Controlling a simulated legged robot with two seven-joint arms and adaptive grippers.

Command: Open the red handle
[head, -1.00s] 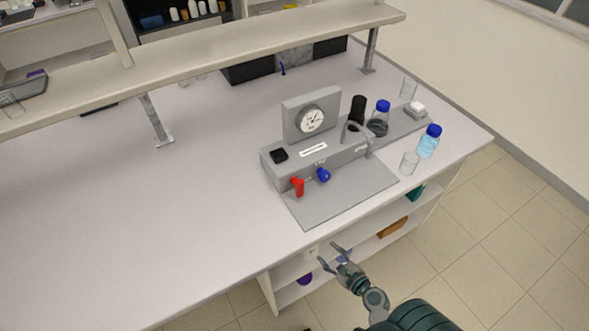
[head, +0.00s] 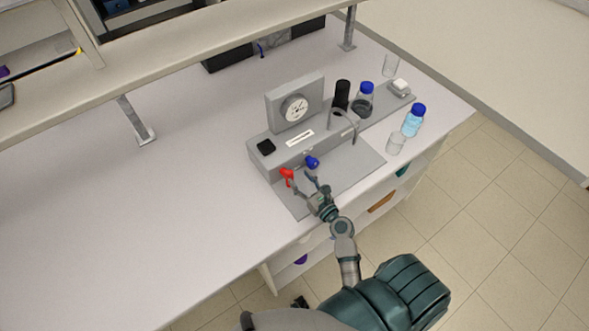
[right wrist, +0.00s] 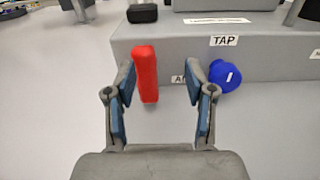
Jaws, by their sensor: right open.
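The red handle (head: 287,176) is on the front of the grey membrane rig (head: 292,143). It also shows in the right wrist view (right wrist: 146,74), standing upright between my fingers, close to the left one. My right gripper (head: 305,178) is open at the front of the rig, and it shows in the right wrist view (right wrist: 160,90). Whether the left finger touches the handle I cannot tell. A blue knob (head: 312,162) is right of the red handle; in the right wrist view (right wrist: 225,75) it is just outside the right finger. My left gripper is not in view.
A gauge (head: 295,108) stands on the rig. A black cylinder (head: 342,94), a dark flask (head: 365,102), a blue-capped bottle (head: 412,121) and a glass beaker (head: 396,143) stand to the right. An overhead shelf (head: 180,48) crosses the back. The bench left of the rig is clear.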

